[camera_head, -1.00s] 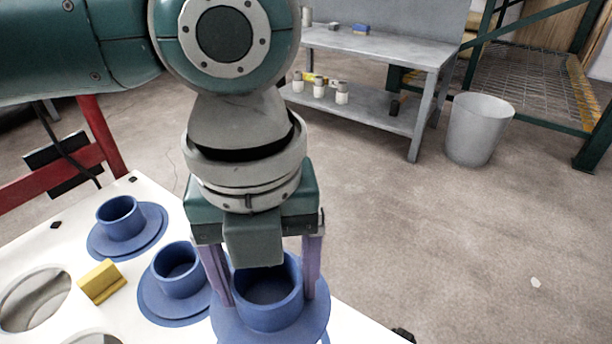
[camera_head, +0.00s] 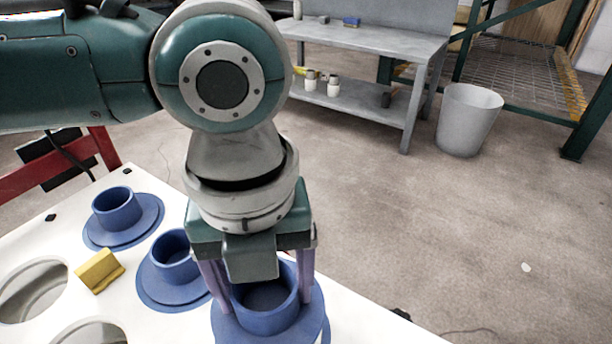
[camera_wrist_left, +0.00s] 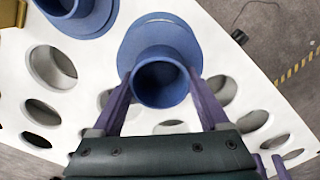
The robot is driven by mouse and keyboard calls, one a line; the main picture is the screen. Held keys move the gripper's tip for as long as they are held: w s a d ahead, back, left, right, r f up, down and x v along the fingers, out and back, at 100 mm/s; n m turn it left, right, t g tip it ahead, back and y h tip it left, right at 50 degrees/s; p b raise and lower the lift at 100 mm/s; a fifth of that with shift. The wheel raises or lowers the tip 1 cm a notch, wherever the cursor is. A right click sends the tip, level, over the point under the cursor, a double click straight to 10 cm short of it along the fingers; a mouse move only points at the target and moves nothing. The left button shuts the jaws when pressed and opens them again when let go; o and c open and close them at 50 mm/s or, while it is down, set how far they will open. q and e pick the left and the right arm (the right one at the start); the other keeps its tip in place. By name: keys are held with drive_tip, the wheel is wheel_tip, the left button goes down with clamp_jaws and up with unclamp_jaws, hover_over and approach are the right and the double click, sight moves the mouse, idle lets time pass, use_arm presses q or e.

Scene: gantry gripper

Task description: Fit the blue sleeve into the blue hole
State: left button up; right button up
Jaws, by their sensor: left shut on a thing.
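My left gripper (camera_head: 258,300) points down with its purple fingers on both sides of the blue sleeve (camera_head: 268,318), shut on its upright tube. In the left wrist view the gripper (camera_wrist_left: 160,85) spans the sleeve's tube (camera_wrist_left: 160,85), with its wide flange beyond. A blue ring edge (camera_wrist_left: 127,38) shows past the flange on the white panel, slightly offset. The flange hides the hole, so I cannot tell whether the sleeve is seated or above it. Two purple finger-like bars, apparently my right gripper (camera_wrist_left: 272,160), show at the lower right of the wrist view.
Two other blue flanged sleeves stand on the panel, one near (camera_head: 172,262) and one farther back (camera_head: 117,210). A yellow block (camera_head: 100,270) lies beside an open round hole (camera_head: 32,290). The white panel (camera_head: 375,325) has several holes. A bin (camera_head: 468,120) and workbench (camera_head: 365,42) stand far off.

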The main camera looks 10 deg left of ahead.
sight(268, 307)
use_arm(q)
drive_tip(key=shift+f+b, duration=0.7)
drive_tip(key=shift+f, duration=0.85)
drive_tip(key=shift+r, duration=0.1)
drive_tip(key=shift+p, duration=0.45)
drive_tip(key=shift+p, duration=0.65)
drive_tip(key=shift+f+b, duration=0.95)
drive_tip(key=shift+f, duration=0.8)
drive_tip(key=o, duration=1.5)
drive_tip(key=shift+r, duration=0.1)
wheel_tip(268, 307, up, 10)
drive_tip(key=p, duration=0.6)
